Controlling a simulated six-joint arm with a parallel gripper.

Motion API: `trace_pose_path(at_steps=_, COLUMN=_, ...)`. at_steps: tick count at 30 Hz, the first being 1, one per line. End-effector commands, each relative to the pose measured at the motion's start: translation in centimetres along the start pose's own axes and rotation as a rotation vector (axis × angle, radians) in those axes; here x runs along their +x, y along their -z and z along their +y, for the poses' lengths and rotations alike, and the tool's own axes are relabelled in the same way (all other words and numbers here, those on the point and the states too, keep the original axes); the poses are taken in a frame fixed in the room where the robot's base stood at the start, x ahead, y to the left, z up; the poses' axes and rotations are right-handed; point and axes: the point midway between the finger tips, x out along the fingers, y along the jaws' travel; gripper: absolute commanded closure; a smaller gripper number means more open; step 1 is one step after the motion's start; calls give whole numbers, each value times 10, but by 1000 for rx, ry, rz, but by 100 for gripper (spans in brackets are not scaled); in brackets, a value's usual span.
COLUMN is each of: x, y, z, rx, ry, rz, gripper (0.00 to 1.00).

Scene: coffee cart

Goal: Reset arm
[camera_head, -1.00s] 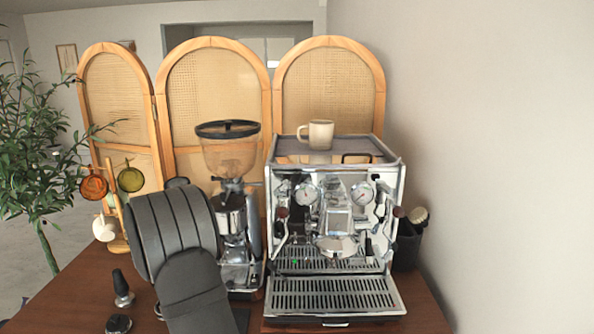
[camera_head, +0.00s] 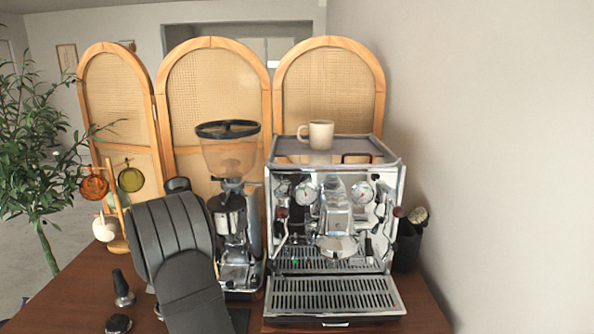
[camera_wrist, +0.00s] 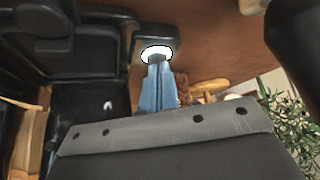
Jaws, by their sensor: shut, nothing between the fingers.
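My gripper (camera_wrist: 158,72) shows in the wrist view as two pale blue-grey fingers pressed together with nothing between them. The fingertips point toward a small dark block with a white oval (camera_wrist: 157,53) on it; I cannot tell whether they touch. In the head view my dark arm link stands in front of the left part of the counter and hides the gripper. The coffee grinder (camera_head: 229,155) with its clear hopper stands just right of my arm. The espresso machine (camera_head: 335,205) stands right of the grinder, with a cream mug (camera_head: 321,134) on top.
A black-handled tamper (camera_head: 122,288) and a dark round piece (camera_head: 118,324) are at the counter's front left. A cup tree (camera_head: 119,205) stands behind them, near a plant (camera_head: 40,150). A dark container (camera_head: 406,247) is right of the machine. Rattan screens (camera_head: 215,90) stand behind.

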Motion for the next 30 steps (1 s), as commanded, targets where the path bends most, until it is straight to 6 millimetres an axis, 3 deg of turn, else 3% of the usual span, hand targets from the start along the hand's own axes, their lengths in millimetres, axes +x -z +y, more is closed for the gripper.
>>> trace_pose_path(at_steps=7, x=-11, y=8, z=0, rx=1, ry=0, rz=2, gripper=100)
trace_pose_path(at_steps=14, x=-46, y=32, z=0, rx=0, ry=0, rz=3, gripper=100)
trace_pose_path(at_steps=23, x=2, y=-2, z=0, rx=0, ry=0, rz=-3, gripper=100)
trace_pose_path(at_steps=24, x=-11, y=8, z=0, rx=0, ry=1, rz=6, gripper=100)
trace_pose_path(at_steps=30, x=-44, y=31, z=0, rx=0, ry=0, rz=5, gripper=100)
